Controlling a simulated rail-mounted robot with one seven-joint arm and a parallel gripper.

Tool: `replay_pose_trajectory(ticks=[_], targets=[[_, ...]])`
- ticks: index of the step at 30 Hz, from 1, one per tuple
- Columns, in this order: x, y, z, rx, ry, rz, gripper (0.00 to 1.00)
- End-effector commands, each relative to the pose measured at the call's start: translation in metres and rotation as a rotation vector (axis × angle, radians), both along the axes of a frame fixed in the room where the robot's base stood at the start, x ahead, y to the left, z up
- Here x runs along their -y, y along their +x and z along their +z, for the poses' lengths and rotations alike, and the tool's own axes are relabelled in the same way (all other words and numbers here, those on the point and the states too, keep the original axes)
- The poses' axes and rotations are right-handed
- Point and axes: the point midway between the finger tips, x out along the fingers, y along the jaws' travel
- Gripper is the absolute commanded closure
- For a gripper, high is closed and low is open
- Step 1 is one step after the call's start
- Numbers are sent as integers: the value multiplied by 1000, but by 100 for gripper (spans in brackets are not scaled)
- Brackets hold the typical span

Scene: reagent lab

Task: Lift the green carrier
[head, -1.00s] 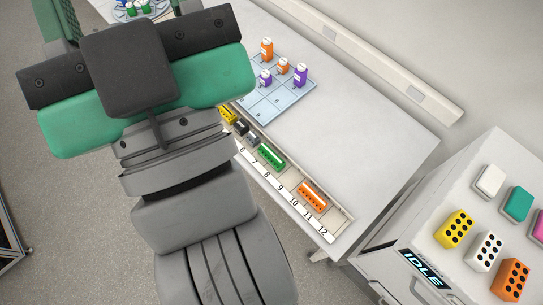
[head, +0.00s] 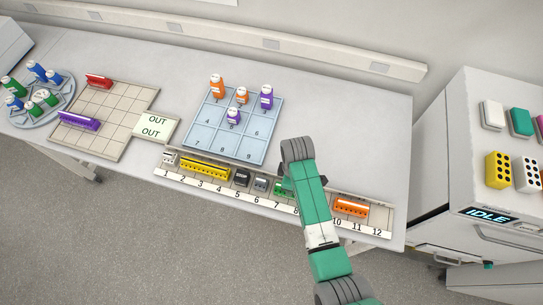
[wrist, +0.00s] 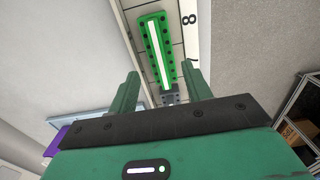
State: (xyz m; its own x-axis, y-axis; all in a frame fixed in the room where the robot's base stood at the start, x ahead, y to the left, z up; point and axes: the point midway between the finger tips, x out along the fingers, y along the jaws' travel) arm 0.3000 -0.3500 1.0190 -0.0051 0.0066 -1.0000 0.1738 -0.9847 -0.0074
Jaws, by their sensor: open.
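The green carrier (head: 283,188) sits in the numbered rail near slots 7 and 8. In the head view my arm hides part of it. In the wrist view the green carrier (wrist: 157,40) shows whole, a long block with dark dots along both sides and a pale strip down its middle. My gripper (wrist: 161,70) is open and empty, with its two fingers apart at the near end of the carrier. The carrier lies ahead of the fingers and appears apart from them. In the head view the fingers are hidden behind my arm.
In the rail (head: 375,228), a grey carrier (head: 261,184) and a black one (head: 241,178) stand left of the green carrier. An orange carrier (head: 351,208) is to the right. A blue tray (head: 207,138) with several bottles lies behind. A yellow carrier (head: 205,168) is further left.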

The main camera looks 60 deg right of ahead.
Motion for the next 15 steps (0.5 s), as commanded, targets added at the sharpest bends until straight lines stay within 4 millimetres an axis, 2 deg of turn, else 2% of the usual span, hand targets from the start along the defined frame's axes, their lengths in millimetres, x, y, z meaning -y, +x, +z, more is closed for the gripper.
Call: replay_pose_trajectory(ticks=[7, 11, 15], targets=[[0, 2, -23, 2, -3, 1, 51], [-1, 2, -29, 4, -4, 1, 51], [-3, 2, -54, 4, -3, 1, 51]])
